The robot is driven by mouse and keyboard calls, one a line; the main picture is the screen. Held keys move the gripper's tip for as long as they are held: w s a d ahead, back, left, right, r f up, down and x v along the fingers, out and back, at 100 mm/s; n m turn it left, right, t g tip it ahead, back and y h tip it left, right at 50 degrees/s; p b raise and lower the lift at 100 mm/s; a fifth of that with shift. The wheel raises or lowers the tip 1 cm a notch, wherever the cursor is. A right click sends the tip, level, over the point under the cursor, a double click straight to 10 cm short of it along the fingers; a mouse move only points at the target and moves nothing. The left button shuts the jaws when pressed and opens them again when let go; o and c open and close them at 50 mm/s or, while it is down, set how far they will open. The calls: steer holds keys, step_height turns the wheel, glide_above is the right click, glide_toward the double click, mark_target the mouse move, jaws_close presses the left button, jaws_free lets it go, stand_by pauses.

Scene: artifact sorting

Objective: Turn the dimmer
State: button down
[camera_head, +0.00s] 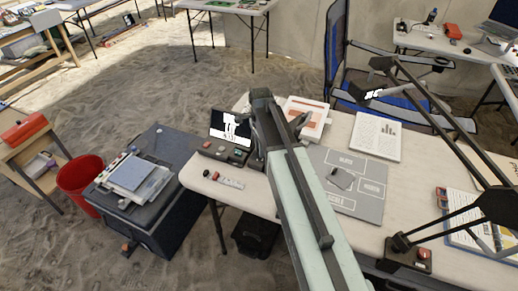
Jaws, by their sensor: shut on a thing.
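A dark control box (222,151) with several coloured buttons stands at the near left corner of the white table, below a small screen (231,127) with a white picture. My pale green arm reaches up from the bottom to it. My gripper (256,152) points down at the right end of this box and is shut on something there. What it holds is mostly hidden by the gripper and my arm; by its place it appears to be the dimmer, but its knob and its setting cannot be made out.
A grey labelled board (352,204) and papers (376,136) lie on the white table (200,183). A black lamp (490,205) with a red-buttoned base stands at right. A blue chair (338,60) is behind. A dark case (172,215) and red bin (80,178) stand left.

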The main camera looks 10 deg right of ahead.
steer(key=c, duration=1.2)
jaws_free()
steer(key=shift+o, duration=0.2)
steer(key=shift+r, duration=0.1)
step_height(320, 180, up, 8)
steer(key=p, duration=0.8)
steer(key=shift+f, duration=0.2)
